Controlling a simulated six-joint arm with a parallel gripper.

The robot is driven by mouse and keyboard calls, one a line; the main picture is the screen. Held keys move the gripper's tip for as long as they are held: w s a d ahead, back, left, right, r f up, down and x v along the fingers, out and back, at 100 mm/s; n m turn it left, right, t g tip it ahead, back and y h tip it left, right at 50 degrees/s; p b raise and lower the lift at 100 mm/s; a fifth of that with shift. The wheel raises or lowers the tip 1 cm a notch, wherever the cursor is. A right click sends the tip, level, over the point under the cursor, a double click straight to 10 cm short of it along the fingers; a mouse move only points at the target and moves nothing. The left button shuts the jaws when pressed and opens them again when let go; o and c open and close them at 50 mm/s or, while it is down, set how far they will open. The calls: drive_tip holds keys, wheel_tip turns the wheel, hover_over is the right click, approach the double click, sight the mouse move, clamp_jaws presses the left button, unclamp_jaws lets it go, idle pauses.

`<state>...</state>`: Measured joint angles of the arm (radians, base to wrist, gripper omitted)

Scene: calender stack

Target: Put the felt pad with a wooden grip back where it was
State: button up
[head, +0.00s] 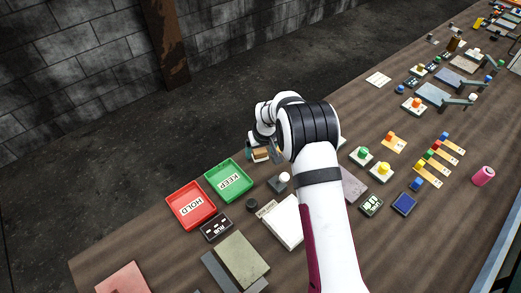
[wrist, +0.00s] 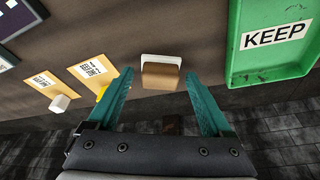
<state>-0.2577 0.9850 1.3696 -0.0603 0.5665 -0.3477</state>
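The felt pad with a wooden grip (wrist: 160,75) shows as a tan wooden block on a pale base. In the head view the pad (head: 260,155) is near the table's far edge, just right of the green KEEP tray (head: 229,180). My gripper (wrist: 160,85) has its two teal fingers spread, one on each side of the grip, with visible gaps. I cannot tell how far the fingertips are above the table. In the head view my gripper (head: 262,149) is partly hidden by my own wrist. The KEEP tray also shows at right in the wrist view (wrist: 236,62).
A red HOLD tray (head: 191,205) stands left of the green one. A grey block with a white knob (head: 281,183) and a dark round piece (head: 252,204) are nearby. In the wrist view, yellow labelled cards (wrist: 88,69) lie left of my fingers. The table edge is close.

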drive_tip(key=s+d+r+m, duration=0.1)
drive_tip(key=s+d+r, duration=0.2)
drive_tip(key=s+r, duration=0.45)
drive_tip(key=s+d+r+m, duration=0.2)
drive_tip(key=s+d+r, duration=0.15)
drive_tip(key=r, duration=0.75)
drive_tip(key=s+d+r+m+g, duration=0.1)
drive_tip(key=s+d+m, duration=0.1)
drive_tip(key=s, duration=1.2)
drive_tip(key=s+d+r+m+g, duration=0.1)
drive_tip(key=s+m, duration=0.4)
drive_tip(key=s, duration=1)
drive_tip(key=shift+s+d+r+g+y, duration=0.2)
drive_tip(key=shift+d+g+y, duration=0.1)
drive_tip(key=shift+d+g, duration=0.55)
